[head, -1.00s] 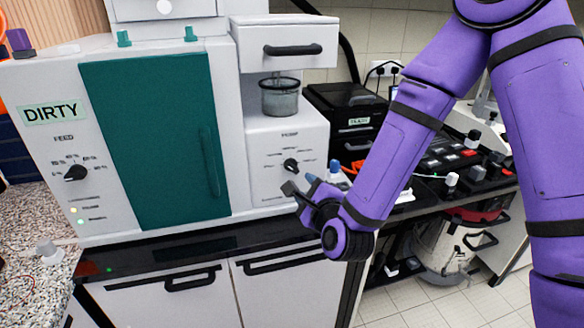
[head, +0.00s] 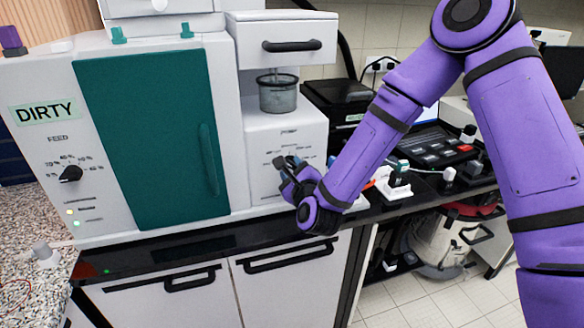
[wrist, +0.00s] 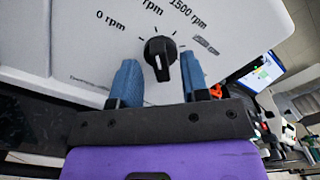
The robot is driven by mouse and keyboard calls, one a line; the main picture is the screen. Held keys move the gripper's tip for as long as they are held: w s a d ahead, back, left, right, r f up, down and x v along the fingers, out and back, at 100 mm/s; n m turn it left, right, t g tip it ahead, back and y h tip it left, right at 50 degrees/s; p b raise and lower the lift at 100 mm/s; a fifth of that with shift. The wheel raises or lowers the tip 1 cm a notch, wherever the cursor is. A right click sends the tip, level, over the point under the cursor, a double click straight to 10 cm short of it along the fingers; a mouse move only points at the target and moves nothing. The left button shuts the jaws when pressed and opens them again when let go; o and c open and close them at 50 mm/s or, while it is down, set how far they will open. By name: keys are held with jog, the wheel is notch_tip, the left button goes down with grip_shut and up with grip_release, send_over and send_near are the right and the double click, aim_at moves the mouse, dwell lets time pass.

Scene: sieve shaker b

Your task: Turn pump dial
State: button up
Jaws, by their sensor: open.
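The pump dial is a black knob (wrist: 160,58) with a white pointer mark, on the white pump panel (wrist: 75,60). My gripper (wrist: 160,80) is open, with one blue finger on each side of the knob and a gap visible at both sides. I cannot tell how deep the fingertips reach around it.
A glass vessel (head: 278,97) sits above the pump panel under a drawer (head: 285,45). To the left is a teal door (head: 145,140) and a FEED dial (head: 70,174). A black bench (head: 190,243) runs below. Small lab items stand to the right.

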jog(key=shift+w+a, duration=0.2)
jog(key=shift+w, duration=0.5)
grip_shut()
jog(key=shift+n, duration=0.4)
jog(key=n, duration=0.3)
jog(key=shift+n, duration=0.3)
jog(key=shift+f+n, duration=0.1)
jog(key=shift+n, duration=2.1)
